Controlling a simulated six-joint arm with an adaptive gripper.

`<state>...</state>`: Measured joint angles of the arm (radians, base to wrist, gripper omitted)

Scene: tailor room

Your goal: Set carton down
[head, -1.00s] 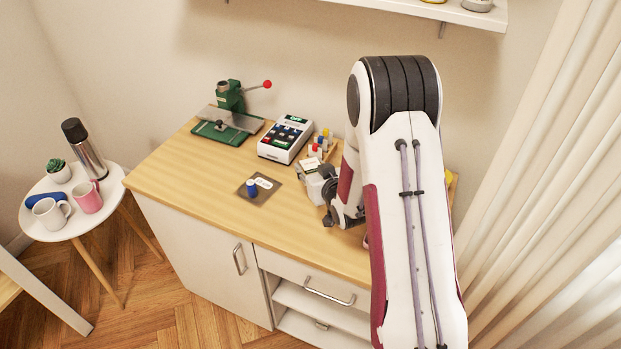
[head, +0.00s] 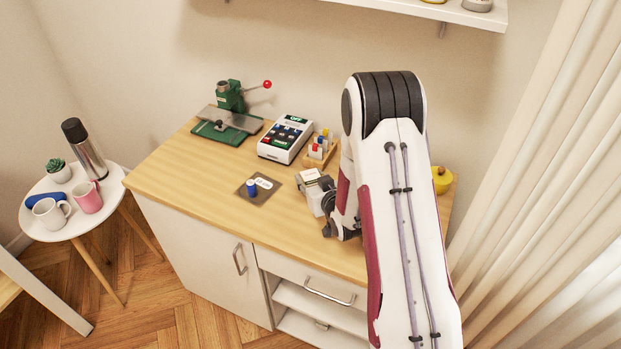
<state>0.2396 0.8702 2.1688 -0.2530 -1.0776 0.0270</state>
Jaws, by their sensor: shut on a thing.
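A small white carton (head: 315,197) shows at the left side of my gripper (head: 327,204), low over or on the wooden top of the cabinet (head: 200,182). My gripper is shut on the carton. The fingers are mostly hidden by my own arm, and I cannot tell whether the carton touches the wood. A grey item (head: 309,178) lies close behind the carton.
A dark mat (head: 262,198) with a blue spool (head: 251,187) and a white label lies left of the carton. The front left wood is clear.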

